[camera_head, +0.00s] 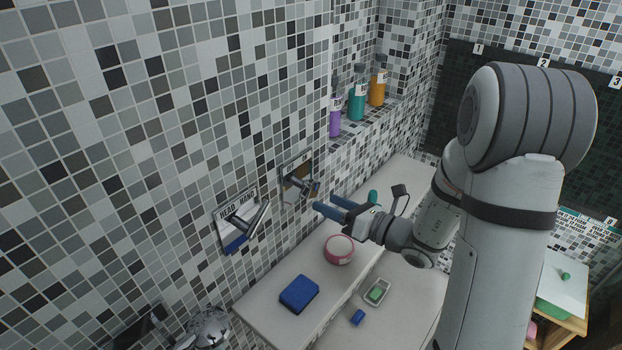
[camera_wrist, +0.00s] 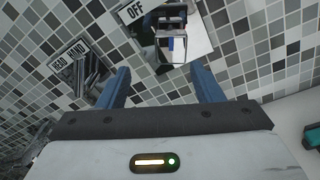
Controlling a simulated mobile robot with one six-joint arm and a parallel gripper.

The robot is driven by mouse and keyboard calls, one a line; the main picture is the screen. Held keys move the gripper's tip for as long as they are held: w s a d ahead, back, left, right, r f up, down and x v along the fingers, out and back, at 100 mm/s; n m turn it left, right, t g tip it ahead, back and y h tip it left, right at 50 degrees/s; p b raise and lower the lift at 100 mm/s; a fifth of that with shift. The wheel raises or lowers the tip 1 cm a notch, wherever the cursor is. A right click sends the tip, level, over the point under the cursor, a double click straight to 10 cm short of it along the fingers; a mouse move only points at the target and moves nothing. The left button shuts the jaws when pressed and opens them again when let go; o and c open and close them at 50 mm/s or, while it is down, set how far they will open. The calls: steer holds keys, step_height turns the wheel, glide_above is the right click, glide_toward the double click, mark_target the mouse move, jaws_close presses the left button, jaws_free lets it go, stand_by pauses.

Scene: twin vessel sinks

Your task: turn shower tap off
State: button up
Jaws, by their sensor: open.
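A wall plate (camera_head: 289,195) carries a metal tap handle (camera_head: 306,186) that sticks out from the tiled wall. In the wrist view this plate (camera_wrist: 198,38) shows the word OFF, and its handle (camera_wrist: 171,44) lies ahead, between the lines of my fingers. My gripper (camera_head: 325,204) is open and empty, its blue fingers pointing at the wall just right of and below the handle. The fingers (camera_wrist: 160,78) look apart from the handle. A second plate marked HEAD and HAND (camera_head: 238,222), with its own lever, is to the left.
A pink-rimmed round tub (camera_head: 338,250) and a blue block (camera_head: 299,294) sit on the white ledge below. A soap dish (camera_head: 377,292) is lower right. Purple (camera_head: 335,118), teal (camera_head: 357,102) and orange (camera_head: 377,88) bottles stand on a tiled shelf above.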

mark_target(315, 191)
steer(key=shift+w+d+m+t+h, duration=0.2)
steer(key=shift+w+m+t+h, duration=0.1)
steer(key=shift+w+m+t, duration=0.3)
steer(key=p+x, duration=0.2)
steer(key=x, duration=0.5)
steer(key=shift+w+a+f, duration=0.1)
steer(key=shift+w+a, duration=0.05)
